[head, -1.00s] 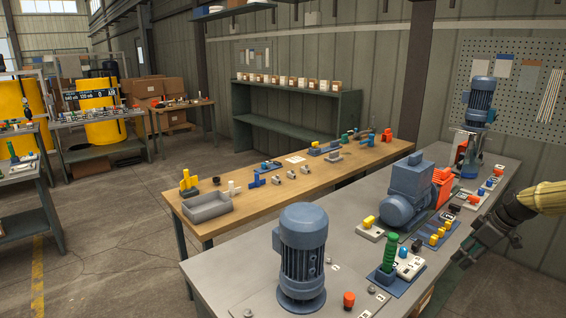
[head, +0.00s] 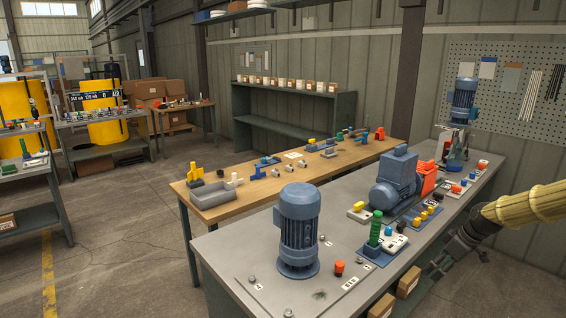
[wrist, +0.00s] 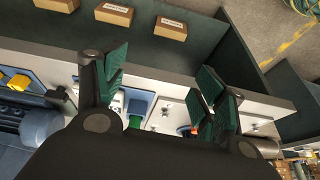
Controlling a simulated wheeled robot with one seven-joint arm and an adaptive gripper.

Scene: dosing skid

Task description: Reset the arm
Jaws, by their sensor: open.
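My arm, in a yellow sleeve, reaches in from the right edge of the head view. My gripper (head: 436,268) points down and left off the front edge of the grey bench (head: 229,247). In the wrist view my gripper (wrist: 165,88) has its two green-padded fingers spread wide apart with nothing between them. Behind the fingers are the bench edge and a green part (wrist: 134,122) on a blue base. The same green post (head: 375,228) stands upright on the bench in the head view, apart from my gripper.
A blue motor (head: 298,232), a larger blue pump unit (head: 396,180) and an orange-red knob (head: 339,267) stand on the bench. Cardboard boxes (head: 408,283) sit on a shelf below its edge. A wooden table (head: 262,190) stands behind. The floor at left is open.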

